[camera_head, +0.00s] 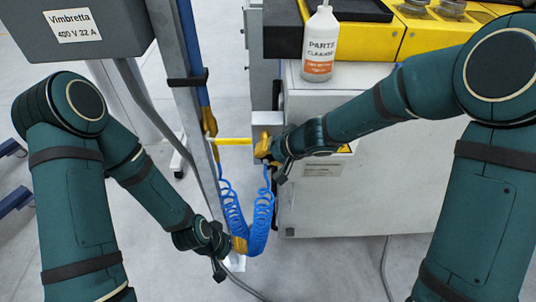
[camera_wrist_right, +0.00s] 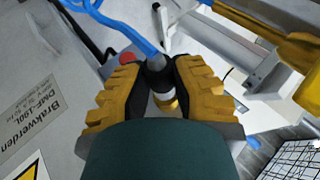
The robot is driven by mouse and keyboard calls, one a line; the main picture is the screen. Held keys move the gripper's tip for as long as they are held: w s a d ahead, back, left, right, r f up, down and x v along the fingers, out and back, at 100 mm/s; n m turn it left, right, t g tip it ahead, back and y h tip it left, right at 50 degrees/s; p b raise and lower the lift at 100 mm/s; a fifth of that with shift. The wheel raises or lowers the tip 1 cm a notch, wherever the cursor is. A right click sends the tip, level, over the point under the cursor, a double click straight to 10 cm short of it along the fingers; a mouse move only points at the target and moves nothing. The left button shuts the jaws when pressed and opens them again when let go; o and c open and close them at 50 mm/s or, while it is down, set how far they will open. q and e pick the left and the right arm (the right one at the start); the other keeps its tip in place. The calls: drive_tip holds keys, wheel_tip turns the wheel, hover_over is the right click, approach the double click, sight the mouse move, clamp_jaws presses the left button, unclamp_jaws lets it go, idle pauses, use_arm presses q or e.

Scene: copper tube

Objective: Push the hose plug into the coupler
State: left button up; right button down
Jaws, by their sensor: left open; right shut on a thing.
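My right gripper (camera_head: 264,147) is beside the left edge of the grey cabinet, just below a small grey block. In the right wrist view its yellow fingers (camera_wrist_right: 161,90) are shut on the hose plug (camera_wrist_right: 156,78), which has a dark body and a brass-coloured end. A blue hose (camera_wrist_right: 122,27) runs from the plug; in the head view it hangs as a coiled loop (camera_head: 260,225). My left gripper (camera_head: 241,245) is open at the bottom of the coil, close beside it; I cannot tell whether they touch. I cannot make out the coupler; the right gripper may hide it.
The grey cabinet (camera_head: 370,195) fills the space right of the coil. A white cleaner bottle (camera_head: 320,45) stands on its top. A metal post (camera_head: 200,110) with a yellow bar (camera_head: 233,141) is on the left. The floor (camera_head: 325,270) in front is mostly clear.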

drive_tip(key=shift+w+p, duration=0.3)
drive_tip(key=shift+w, duration=0.25)
drive_tip(key=c, duration=0.9)
unclamp_jaws()
drive_tip(key=shift+o, duration=0.2)
drive_tip(key=v, duration=1.2)
drive_tip(key=s+d+f+g+h, duration=0.1)
drive_tip(key=s+f, duration=0.3)
drive_tip(key=f, duration=0.5)
drive_tip(key=s+f+g+h, duration=0.1)
drive_tip(key=s+f, duration=0.4)
drive_tip(key=f, duration=0.4)
drive_tip(key=s+d+f+g+h, duration=0.1)
drive_tip(key=s+f, duration=0.4)
drive_tip(key=f, duration=0.5)
drive_tip(key=shift+d, duration=0.35)
